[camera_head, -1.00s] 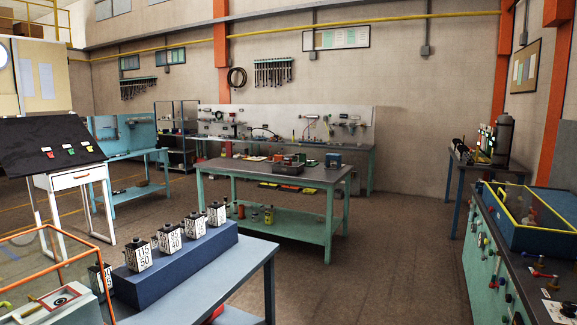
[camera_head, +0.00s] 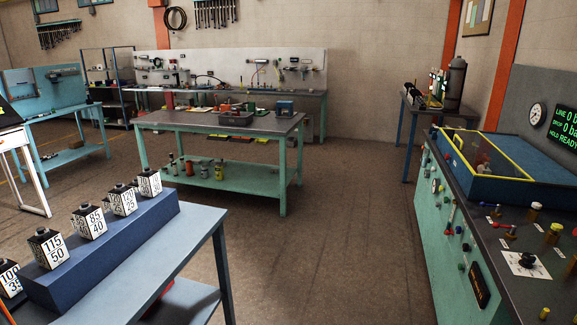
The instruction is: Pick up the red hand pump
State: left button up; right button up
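I cannot make out a red hand pump for certain. A red shape (camera_head: 185,302) shows low under the blue-grey table at the front left, partly hidden by the tabletop. Small red items (camera_head: 223,107) sit on the middle green workbench (camera_head: 185,122), too small to identify. A red-handled lever (camera_head: 451,214) is on the front of the green test bench at the right. Neither of my grippers is in view.
The front-left table (camera_head: 175,262) carries a blue block (camera_head: 120,245) with several numbered black-and-white blocks. The test bench (camera_head: 428,205) has a yellow-framed blue box (camera_head: 480,182), valves, a gauge (camera_head: 536,115) and a display. The floor (camera_head: 340,230) between them is clear.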

aim_at(236, 111)
jog(key=i+j+z, duration=0.15)
jog(key=i+z, duration=0.3)
jog(key=i, duration=2.1)
jog(key=i+u, duration=0.15)
jog(key=i, duration=0.7)
jog(key=i+j+u, duration=0.1)
jog(key=i+u, duration=0.3)
jog(key=i, duration=0.2)
jog(key=i+u, duration=0.35)
jog(key=i, duration=0.2)
jog(key=i+l+u, duration=0.4)
jog(key=i, duration=0.15)
jog(key=i+j, duration=0.05)
jog(key=j, duration=0.05)
